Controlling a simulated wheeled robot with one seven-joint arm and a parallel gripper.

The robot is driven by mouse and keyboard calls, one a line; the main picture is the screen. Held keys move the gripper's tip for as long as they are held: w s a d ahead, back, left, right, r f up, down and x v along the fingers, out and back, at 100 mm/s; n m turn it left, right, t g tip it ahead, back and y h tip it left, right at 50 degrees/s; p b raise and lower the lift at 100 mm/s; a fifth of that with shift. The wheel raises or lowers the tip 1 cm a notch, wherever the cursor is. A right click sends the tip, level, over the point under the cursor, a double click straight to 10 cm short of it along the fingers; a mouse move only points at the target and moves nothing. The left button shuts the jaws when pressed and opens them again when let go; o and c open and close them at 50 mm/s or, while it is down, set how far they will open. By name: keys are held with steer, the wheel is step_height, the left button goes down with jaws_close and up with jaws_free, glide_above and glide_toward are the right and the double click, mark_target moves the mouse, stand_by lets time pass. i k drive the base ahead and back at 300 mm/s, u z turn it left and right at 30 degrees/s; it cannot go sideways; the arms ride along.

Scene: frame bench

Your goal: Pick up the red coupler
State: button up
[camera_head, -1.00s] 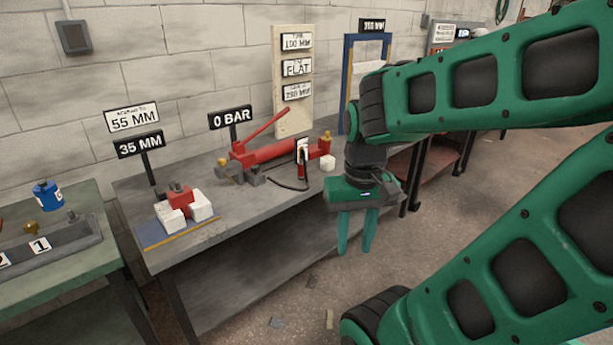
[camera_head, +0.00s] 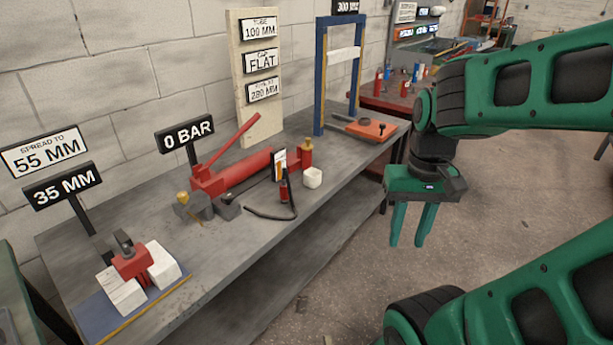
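A small upright red piece with a dark top, which looks like the red coupler (camera_head: 284,189), is on the grey bench (camera_head: 215,270). A black hose (camera_head: 268,215) curves along the bench top to its foot. A white tag (camera_head: 279,164) is right behind it. My gripper (camera_head: 407,244) is in front of the bench's right part, to the right of the coupler and well apart from it. Its two green fingers point down, stand apart and hold nothing.
A red hand pump (camera_head: 235,172) lies behind the coupler, and a white block (camera_head: 313,178) sits to its right. A red spreader (camera_head: 131,262) between white blocks is at front left. A blue frame (camera_head: 320,80) stands at the back. Open floor lies right of the bench.

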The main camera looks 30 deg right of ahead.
mark_target(282, 189)
steer(key=u, duration=0.15)
steer(key=i, duration=0.95)
steer(key=u, duration=0.45)
